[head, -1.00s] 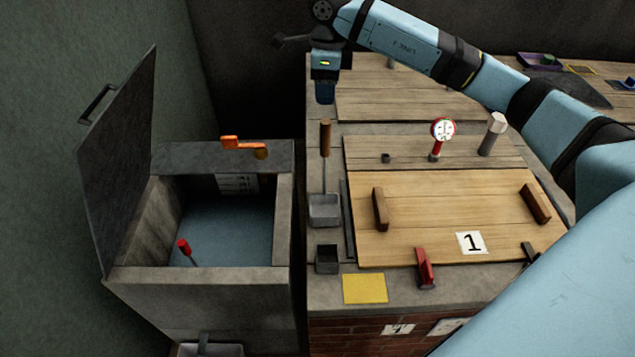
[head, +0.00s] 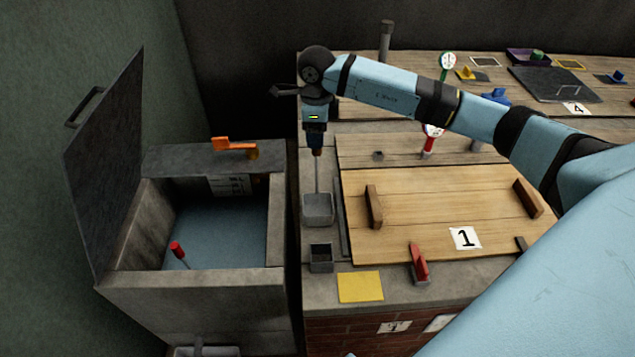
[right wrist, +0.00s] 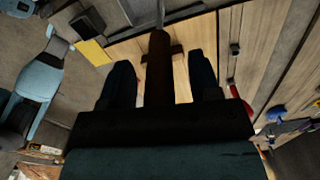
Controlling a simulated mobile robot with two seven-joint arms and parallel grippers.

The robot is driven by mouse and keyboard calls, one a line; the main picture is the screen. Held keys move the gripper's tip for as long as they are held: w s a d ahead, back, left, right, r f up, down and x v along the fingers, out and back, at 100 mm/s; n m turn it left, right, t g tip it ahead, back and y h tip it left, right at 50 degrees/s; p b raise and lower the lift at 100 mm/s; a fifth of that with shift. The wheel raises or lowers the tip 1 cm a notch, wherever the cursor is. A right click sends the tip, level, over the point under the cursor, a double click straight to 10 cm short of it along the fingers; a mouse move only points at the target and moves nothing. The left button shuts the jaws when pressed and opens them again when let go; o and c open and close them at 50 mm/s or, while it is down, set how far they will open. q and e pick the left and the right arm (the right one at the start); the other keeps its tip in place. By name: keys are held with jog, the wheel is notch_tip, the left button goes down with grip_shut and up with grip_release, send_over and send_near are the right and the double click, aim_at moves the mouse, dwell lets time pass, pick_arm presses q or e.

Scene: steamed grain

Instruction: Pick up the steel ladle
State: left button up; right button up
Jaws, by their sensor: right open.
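The steel ladle (head: 317,178) stands upright at the left edge of the counter, its thin rod rising from a grey square cup (head: 318,208). I cannot tell whether that cup is its bowl or a holder. My right gripper (head: 316,148) is open around the top of the brown handle, hiding most of it in the head view. In the right wrist view the handle (right wrist: 158,70) lies between the two dark fingers (right wrist: 162,85), with gaps showing on both sides.
An open-lidded tank (head: 195,285) of blue-grey liquid stands left, with an orange handle (head: 234,145) at its back. A wooden lid (head: 450,205) marked 1 lies right of the ladle. A small dark box (head: 320,257) and yellow pad (head: 360,287) are in front.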

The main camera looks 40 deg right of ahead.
grip_shut()
jog(key=shift+r, duration=0.2)
